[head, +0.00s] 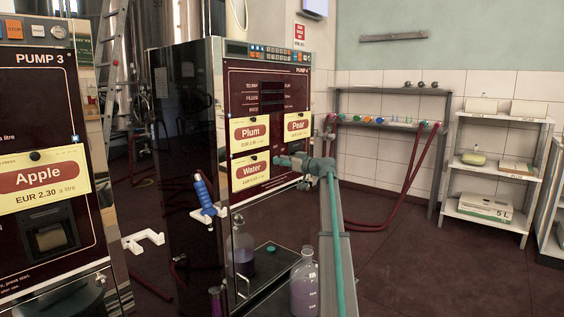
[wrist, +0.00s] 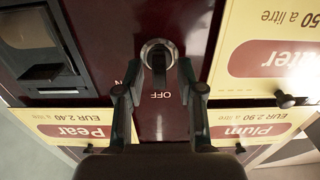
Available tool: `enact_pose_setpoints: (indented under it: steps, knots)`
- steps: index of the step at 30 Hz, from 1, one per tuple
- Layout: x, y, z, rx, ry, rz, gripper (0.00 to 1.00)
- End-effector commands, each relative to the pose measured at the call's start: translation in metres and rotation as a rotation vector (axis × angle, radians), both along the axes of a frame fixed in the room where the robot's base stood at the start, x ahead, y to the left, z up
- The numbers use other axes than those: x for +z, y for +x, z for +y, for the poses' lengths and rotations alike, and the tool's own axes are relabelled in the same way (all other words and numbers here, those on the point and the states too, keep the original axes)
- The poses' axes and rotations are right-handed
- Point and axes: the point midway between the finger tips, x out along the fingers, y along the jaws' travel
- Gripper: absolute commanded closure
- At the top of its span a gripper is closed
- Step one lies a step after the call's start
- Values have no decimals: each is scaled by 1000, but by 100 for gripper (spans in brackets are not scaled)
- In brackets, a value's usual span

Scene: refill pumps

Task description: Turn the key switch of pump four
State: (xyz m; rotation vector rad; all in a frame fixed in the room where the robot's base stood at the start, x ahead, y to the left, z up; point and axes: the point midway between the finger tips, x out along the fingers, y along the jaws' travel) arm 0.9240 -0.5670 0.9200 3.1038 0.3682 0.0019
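Pump four (head: 268,100) stands in the middle of the head view, with Plum, Pear and Water price cards on its dark red front. Its key switch (wrist: 157,48) shows at the top middle of the wrist view, which is upside down. It is a round silver collar with a dark key part, near the printed word OFF. My gripper (wrist: 158,76) is open, with one finger on each side of the key part. Gaps show between the fingers and the key. In the head view my gripper (head: 284,161) is in front of the panel beside the Water card, and the switch is hidden there.
Pump 3 (head: 45,130) stands at the left. Bottles, including a clear one (head: 304,285), stand low at pump four. A blue-handled nozzle (head: 203,192) hangs on its side. Red hoses (head: 410,180) and a white shelf (head: 490,165) are at the right. Open floor lies between.

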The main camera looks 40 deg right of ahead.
Motion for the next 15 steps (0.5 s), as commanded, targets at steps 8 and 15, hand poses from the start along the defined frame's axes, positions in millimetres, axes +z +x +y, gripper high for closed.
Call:
enact_pose_setpoints:
  steps: [8, 15]
  knots:
    - [0, -6, -1, -1, 1, -1, 62]
    - [0, -40, -8, -2, 0, 0, 62]
